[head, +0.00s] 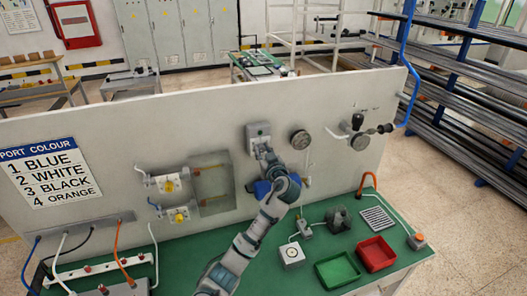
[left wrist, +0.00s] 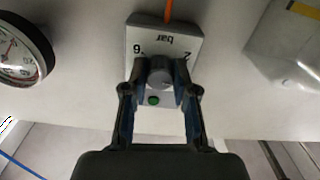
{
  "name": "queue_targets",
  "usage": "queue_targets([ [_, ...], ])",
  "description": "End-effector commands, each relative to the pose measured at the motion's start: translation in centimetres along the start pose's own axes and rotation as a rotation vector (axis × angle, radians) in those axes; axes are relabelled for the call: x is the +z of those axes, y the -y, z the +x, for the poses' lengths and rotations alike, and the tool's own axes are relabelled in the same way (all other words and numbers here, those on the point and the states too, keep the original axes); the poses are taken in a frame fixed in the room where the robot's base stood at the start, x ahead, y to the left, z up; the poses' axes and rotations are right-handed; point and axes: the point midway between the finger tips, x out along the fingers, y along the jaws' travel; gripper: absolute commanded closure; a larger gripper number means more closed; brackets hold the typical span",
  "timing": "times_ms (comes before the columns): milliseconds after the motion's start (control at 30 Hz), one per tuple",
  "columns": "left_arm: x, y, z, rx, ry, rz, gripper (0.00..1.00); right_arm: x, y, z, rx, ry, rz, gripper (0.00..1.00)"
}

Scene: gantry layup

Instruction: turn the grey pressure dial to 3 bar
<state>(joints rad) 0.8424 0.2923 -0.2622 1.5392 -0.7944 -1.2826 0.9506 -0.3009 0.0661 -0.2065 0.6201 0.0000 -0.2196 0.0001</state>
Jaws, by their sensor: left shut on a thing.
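The grey pressure dial (left wrist: 160,78) is a round knob on a pale box marked "bar" (left wrist: 172,38), whose lettering appears upside down in the left wrist view. My left gripper (left wrist: 160,88) is shut on the dial, with one dark finger on each side of it. A small green light (left wrist: 153,100) shows between the fingers. The dial's pointer and most of its scale are hidden, so I cannot tell the setting. In the head view, the dial's box (head: 258,131) is on the upright board, with my left gripper (head: 263,152) against its lower part. My right gripper is not in view.
A round gauge (left wrist: 20,52) is beside the box; it also shows in the head view (head: 299,139). A clear-fronted box (head: 213,185) is left of my arm. Green (head: 338,269) and red (head: 376,253) trays lie on the green bench (head: 310,250).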

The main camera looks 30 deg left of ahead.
Motion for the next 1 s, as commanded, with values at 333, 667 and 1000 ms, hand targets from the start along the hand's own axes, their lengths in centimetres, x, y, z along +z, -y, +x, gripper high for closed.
queue_targets([
  [333,0.0,-0.1,-0.1,0.003,0.001,0.245,1.00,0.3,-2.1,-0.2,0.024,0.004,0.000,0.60],
  [667,0.0,-0.2,-0.1,0.003,0.000,0.298,1.00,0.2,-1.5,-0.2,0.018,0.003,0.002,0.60],
  [1000,0.0,-0.2,-0.1,0.004,-0.001,0.297,0.47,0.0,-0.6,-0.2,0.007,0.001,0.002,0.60],
])
